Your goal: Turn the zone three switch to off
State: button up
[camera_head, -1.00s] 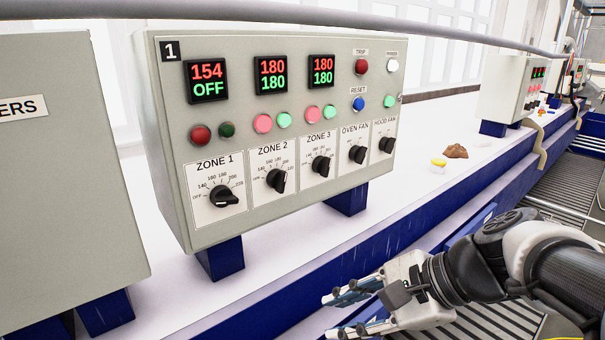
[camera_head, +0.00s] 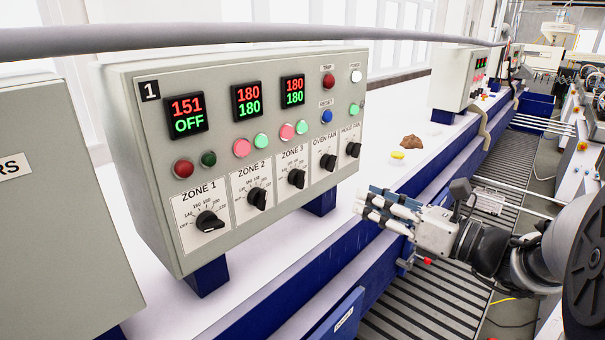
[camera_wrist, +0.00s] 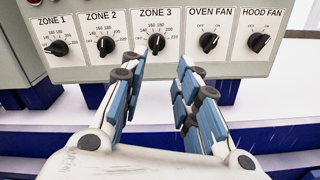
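The zone three switch (camera_head: 296,179) is a black rotary knob on the grey control panel (camera_head: 140,190). It also shows in the wrist view (camera_wrist: 156,42), under the ZONE 3 label, with its pointer mark up near the middle of the dial. The zone three display (camera_head: 292,90) reads 180 in red over 180 in green. My gripper (camera_head: 365,205) is open and empty, to the right of the panel and apart from it. In the wrist view its fingers (camera_wrist: 160,80) are spread, with the zone three switch beyond them, a little left of the middle of the gap.
Knobs for zone one (camera_head: 209,221), zone two (camera_head: 257,198), oven fan (camera_head: 328,162) and hood fan (camera_head: 353,149) flank it. The zone one display (camera_head: 186,115) reads 151 over OFF. A grey rail (camera_head: 230,38) crosses above the panel. Free space lies before the panel.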

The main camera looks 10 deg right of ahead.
aim_at(305, 175)
jog(key=p+x, duration=0.1)
jog(key=x, duration=1.4)
jog(key=shift+w+a, duration=0.2)
jog(key=shift+a, duration=0.1)
grip_shut()
